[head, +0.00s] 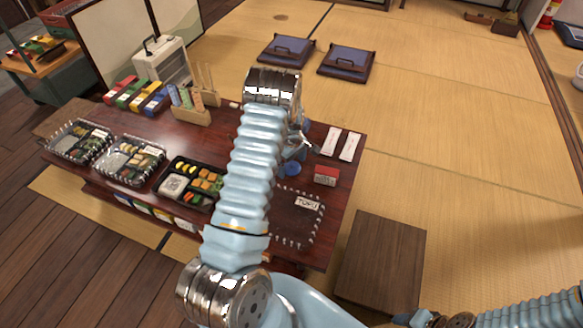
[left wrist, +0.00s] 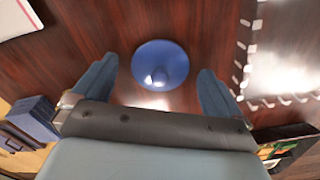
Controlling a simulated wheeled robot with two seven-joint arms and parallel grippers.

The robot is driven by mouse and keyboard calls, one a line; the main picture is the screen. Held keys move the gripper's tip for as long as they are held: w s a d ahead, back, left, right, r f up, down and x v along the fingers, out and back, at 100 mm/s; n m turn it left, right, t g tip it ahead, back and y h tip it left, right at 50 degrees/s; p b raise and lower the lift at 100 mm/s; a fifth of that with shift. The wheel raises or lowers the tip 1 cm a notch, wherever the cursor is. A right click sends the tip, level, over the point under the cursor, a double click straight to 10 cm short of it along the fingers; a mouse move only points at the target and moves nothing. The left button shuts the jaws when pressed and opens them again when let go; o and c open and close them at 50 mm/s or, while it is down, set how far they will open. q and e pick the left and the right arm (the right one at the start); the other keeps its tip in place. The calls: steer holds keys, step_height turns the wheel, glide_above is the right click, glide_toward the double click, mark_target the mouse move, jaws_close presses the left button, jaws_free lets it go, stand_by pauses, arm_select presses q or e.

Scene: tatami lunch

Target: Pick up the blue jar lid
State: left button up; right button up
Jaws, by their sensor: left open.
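In the head view the left gripper (head: 298,150) is small and partly hidden behind the arm. The right gripper does not show; only part of my right arm is at the bottom right edge.
A clear tray with a label (head: 307,203) lies close beside the lid. Filled bento boxes (head: 130,160) stand left, and a wooden stool (head: 382,250) stands at the table's right.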

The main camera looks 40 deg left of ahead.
arm_select(q)
steer(key=c, duration=1.1)
steer(key=shift+r, duration=0.1)
